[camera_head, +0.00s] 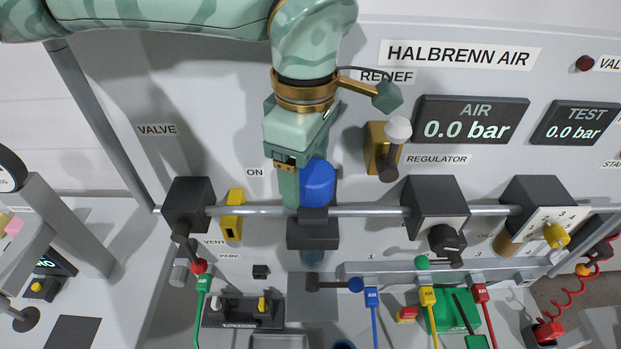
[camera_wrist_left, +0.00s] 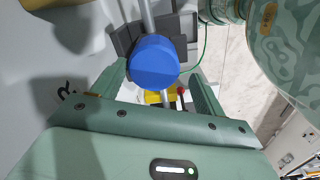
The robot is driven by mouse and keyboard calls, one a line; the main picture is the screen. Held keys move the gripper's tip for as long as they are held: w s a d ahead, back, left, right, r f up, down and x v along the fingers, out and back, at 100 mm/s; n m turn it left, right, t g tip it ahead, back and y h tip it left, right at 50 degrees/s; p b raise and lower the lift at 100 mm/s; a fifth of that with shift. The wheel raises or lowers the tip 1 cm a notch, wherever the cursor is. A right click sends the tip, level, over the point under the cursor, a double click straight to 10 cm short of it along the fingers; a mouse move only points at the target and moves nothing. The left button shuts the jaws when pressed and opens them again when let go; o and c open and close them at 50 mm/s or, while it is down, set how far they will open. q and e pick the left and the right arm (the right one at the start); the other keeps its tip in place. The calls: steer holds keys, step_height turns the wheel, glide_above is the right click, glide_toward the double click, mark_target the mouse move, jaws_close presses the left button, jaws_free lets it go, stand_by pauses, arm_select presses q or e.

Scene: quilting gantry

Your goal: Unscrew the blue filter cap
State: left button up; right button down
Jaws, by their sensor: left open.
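The blue filter cap (camera_head: 318,183) sits upright on top of the dark filter block (camera_head: 313,235) on the horizontal pipe. My left gripper (camera_head: 305,190) is lowered over the cap from above, and one finger shows along the cap's left side. In the left wrist view the cap (camera_wrist_left: 155,62) lies ahead of and between the two spread fingers of my left gripper (camera_wrist_left: 160,88), which is open. Gaps show there on both sides, so I see no grip on it. The far finger is mostly hidden in the head view. My right gripper is not in view.
The grey pipe (camera_head: 370,211) runs across. Several coloured hoses hang below. The AIR display (camera_head: 471,120) reads 0.0 bar.

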arm_select(q)
steer(key=shift+w+a+r+m+p, duration=0.1)
steer(key=shift+w+a+m+p, duration=0.1)
steer(key=shift+m+p, duration=0.35)
steer(key=shift+w+a+m+p, duration=0.1)
steer(key=shift+a+m+p, duration=0.1)
steer(key=shift+m+p, duration=0.3)
steer(key=shift+m, duration=0.35)
steer(key=shift+w+d+m+p, duration=0.1)
steer(key=shift+d+m+p, duration=0.25)
steer(key=shift+m, duration=0.15)
steer(key=shift+w+m+p, duration=0.2)
steer(key=shift+m+p, duration=0.8)
steer(key=shift+m, duration=0.1)
steer(key=shift+w+m+p, duration=0.2)
steer(key=shift+m+p, duration=0.15)
steer(key=shift+m, duration=0.25)
steer(key=shift+d+m+p, duration=0.15)
steer(key=shift+m+p, duration=0.3)
steer(key=shift+m, duration=0.05)
steer(key=shift+m+p, duration=0.6)
steer(key=shift+m, duration=0.2)
steer(key=shift+w+m, duration=0.1)
steer(key=shift+m, duration=0.5)
steer(key=shift+c, duration=0.3)
